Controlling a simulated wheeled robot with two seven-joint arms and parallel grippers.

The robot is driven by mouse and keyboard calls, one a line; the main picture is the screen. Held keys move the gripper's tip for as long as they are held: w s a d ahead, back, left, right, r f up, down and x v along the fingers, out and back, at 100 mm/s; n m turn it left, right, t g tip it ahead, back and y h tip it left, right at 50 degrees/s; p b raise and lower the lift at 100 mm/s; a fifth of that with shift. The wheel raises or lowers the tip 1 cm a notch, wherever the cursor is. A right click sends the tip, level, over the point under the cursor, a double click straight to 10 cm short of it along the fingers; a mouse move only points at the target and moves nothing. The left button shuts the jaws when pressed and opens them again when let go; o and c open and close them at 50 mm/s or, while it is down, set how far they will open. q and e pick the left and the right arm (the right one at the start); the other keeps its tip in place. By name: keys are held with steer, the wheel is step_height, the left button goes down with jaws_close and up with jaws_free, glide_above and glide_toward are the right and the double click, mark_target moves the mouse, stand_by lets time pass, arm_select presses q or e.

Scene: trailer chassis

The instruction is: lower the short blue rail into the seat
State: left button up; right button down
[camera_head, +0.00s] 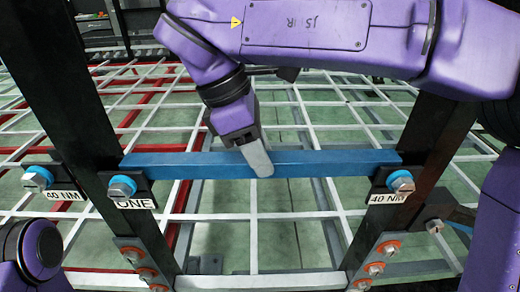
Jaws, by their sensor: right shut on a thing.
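The short blue rail (330,163) lies roughly level across the picture, between two black uprights. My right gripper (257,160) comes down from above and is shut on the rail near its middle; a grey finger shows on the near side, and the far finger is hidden. The rail's left end is just above a black bracket (143,188) with a bolt and blue washer. Its right end is at a similar bracket (382,183). I cannot tell whether the ends touch these brackets, which look like the seat. My left gripper is out of view.
Black uprights (62,85) (425,135) stand at both sides. Another bolt (36,178) is at the far left. Labels read "40 NM" and "ONE". A pale lower crossbar (260,282) joins bolted plates. White and red grid bars lie behind.

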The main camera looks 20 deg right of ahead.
steer(key=shift+f+b, duration=0.25)
steer(key=shift+b, duration=0.1)
steer(key=c, duration=0.6)
jaws_free()
steer(key=p+v, duration=0.3)
steer(key=v, duration=0.7)
steer(key=shift+r+p, duration=0.2)
steer(key=shift+p, duration=0.15)
